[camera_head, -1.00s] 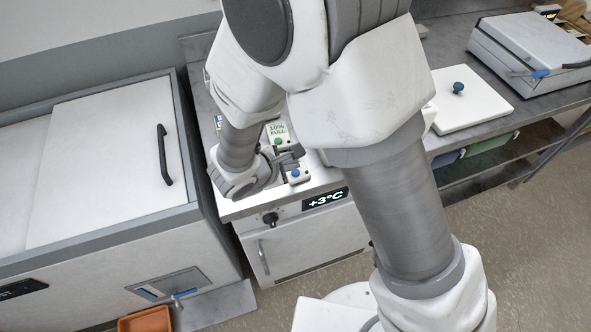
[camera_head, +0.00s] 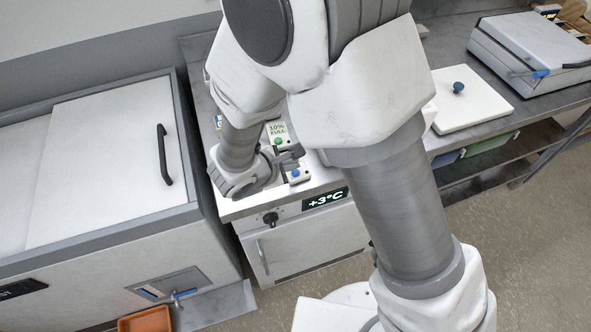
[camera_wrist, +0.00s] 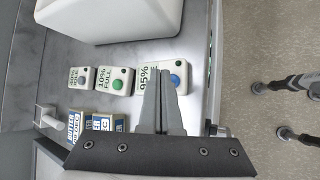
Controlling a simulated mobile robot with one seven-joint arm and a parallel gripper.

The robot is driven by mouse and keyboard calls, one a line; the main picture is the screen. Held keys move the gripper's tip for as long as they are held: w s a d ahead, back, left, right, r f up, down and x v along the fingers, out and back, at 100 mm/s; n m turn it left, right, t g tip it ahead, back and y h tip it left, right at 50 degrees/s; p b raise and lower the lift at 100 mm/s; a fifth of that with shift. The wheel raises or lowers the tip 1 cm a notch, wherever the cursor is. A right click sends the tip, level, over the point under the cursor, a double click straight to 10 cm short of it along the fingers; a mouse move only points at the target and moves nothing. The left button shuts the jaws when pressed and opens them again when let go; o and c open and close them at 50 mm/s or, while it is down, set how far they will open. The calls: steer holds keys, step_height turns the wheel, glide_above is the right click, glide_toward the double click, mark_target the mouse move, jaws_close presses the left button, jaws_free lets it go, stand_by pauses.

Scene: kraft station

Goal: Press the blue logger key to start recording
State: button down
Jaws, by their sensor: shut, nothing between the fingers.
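The logger with the blue key (camera_wrist: 176,80) is a small white box with a "95%" label, at the right of a row in the wrist view. The blue key also shows in the head view (camera_head: 295,174) near the counter's front. My gripper (camera_wrist: 164,72) is shut and empty. In the wrist view its fingertips overlap this logger just left of the blue key and cover part of the label. In the head view my gripper (camera_head: 297,152) is just behind the blue key. I cannot tell whether the fingertips touch anything.
A logger with a green key (camera_wrist: 116,80), marked "10% FULL", and another with a grey-blue key (camera_wrist: 80,78) stand to the left. Small labelled packs (camera_wrist: 98,124) lie below them. A large white container (camera_wrist: 110,18) stands behind the row.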

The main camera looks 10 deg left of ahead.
mark_target(292, 177)
steer(key=shift+f, duration=0.15)
steer(key=shift+f+b, duration=0.3)
steer(key=shift+b, duration=0.4)
steer(key=shift+f+b, duration=0.45)
steer(key=shift+b, duration=0.2)
stand_by(0.3)
stand_by(0.4)
steer(key=shift+r+p, duration=0.5)
steer(key=shift+r, duration=0.4)
steer(key=shift+r, duration=0.1)
step_height(292, 177, up, 5)
steer(key=p, duration=0.3)
stand_by(0.6)
